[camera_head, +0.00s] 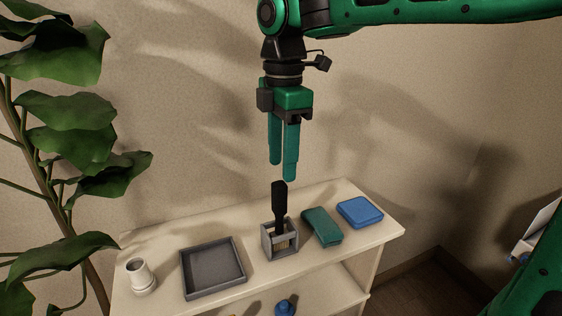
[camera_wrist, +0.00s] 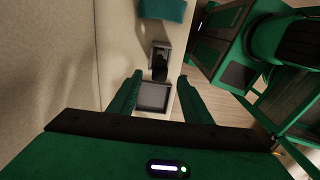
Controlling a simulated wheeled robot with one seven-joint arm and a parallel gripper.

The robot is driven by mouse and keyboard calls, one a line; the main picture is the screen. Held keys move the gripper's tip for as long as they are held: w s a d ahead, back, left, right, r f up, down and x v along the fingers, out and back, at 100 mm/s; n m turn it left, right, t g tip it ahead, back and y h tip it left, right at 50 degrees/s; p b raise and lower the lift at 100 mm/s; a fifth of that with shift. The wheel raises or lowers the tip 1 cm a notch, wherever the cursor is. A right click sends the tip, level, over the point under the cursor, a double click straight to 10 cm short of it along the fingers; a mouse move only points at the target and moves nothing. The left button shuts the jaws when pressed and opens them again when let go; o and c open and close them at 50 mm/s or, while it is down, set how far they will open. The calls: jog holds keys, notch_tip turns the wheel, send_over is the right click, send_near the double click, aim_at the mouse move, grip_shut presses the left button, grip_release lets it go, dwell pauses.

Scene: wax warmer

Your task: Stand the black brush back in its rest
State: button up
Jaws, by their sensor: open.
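The black brush (camera_head: 279,207) stands upright in a small grey open-framed rest (camera_head: 268,243) on the shelf top. In the wrist view the brush (camera_wrist: 159,70) is dark and seen from above, inside the rest (camera_wrist: 160,47). My gripper (camera_head: 283,176) points straight down above the brush, with its green fingers apart and empty. In the head view the fingertips are a little above the brush's top and do not appear to touch it. In the wrist view my gripper (camera_wrist: 157,82) also shows open.
On the shelf top (camera_head: 160,237), a grey tray (camera_head: 213,268) lies left of the rest and a white cup (camera_head: 140,276) farther left. A folded green cloth (camera_head: 322,227) and a blue box (camera_head: 360,211) are to the right. A leafy plant (camera_head: 70,115) stands at the left.

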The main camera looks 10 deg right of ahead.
jog(key=shift+r, duration=1.1)
jog(key=shift+r, duration=0.1)
